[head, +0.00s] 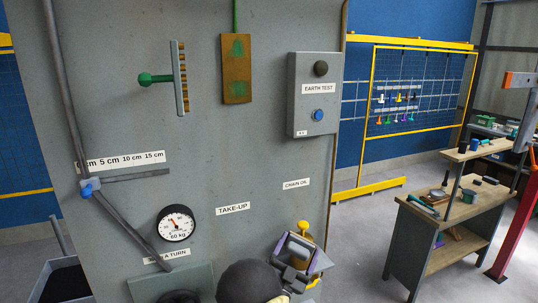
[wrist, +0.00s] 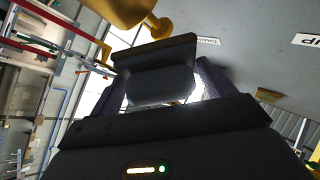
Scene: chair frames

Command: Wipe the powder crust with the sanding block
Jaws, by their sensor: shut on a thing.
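My gripper (head: 297,254) is low in front of the grey panel in the head view, below the CHAIN OIL label. In the wrist view its two purple-padded fingers (wrist: 165,90) are shut on a dark grey block (wrist: 155,60), which I take for the sanding block. The block appears held clear of the panel, though its far face is hidden. I cannot make out the powder crust for certain. An orange-brown plate (head: 236,89) with green patches hangs higher on the panel.
A yellow knobbed fitting (head: 303,227) is close to my gripper; yellow metal also shows in the wrist view (wrist: 115,10). The panel (head: 240,150) carries a dial gauge (head: 176,223), an EARTH TEST box (head: 314,110) and a lever (head: 125,227). A workbench (head: 460,215) stands right, across open floor.

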